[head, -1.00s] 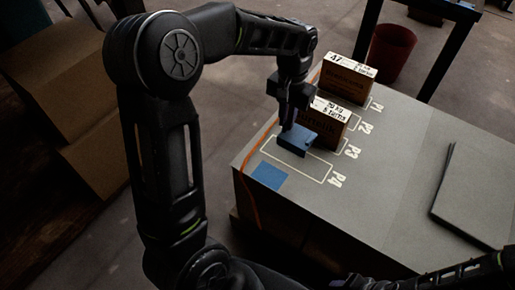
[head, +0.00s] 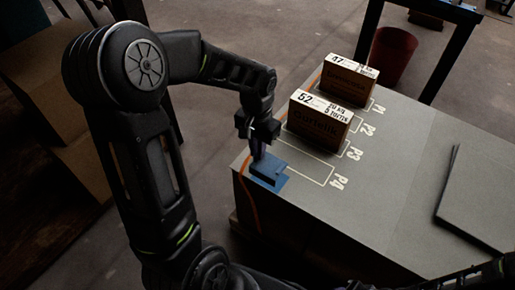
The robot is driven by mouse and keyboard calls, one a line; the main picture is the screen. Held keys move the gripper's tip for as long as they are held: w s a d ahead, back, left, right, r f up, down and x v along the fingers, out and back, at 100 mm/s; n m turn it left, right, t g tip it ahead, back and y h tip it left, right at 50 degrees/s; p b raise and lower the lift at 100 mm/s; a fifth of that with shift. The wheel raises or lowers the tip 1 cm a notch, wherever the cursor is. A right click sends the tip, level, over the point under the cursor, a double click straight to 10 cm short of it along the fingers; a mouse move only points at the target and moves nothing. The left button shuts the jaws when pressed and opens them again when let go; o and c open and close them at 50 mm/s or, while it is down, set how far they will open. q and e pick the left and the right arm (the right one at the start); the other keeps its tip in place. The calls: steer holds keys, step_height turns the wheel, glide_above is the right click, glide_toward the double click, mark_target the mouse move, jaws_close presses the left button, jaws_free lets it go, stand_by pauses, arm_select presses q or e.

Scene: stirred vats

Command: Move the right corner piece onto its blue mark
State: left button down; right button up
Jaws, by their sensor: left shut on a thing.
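The blue corner piece (head: 267,167) is at the near-left end of the grey table, over its blue mark (head: 281,183). The mark shows as a blue strip around the lower edges of the piece; the rest is hidden under it. I cannot tell whether the piece touches the table or hovers just above it. My left gripper (head: 258,150) points down from above and is shut on the piece at its upper part. My right gripper is out of the picture.
An orange cable (head: 247,199) runs along the table's left edge. A flat grey panel (head: 480,200) lies at right. The table's middle is clear.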

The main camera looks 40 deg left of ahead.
arm_select(q)
step_height(320, 180, down, 4)
steer(key=b, duration=0.3)
steer(key=shift+f+b, duration=1.25)
steer(key=shift+f, duration=0.6)
steer(key=c, duration=1.4)
jaws_free()
step_height(320, 180, up, 8)
steer(key=shift+f+p, duration=0.1)
steer(key=shift+p, duration=1)
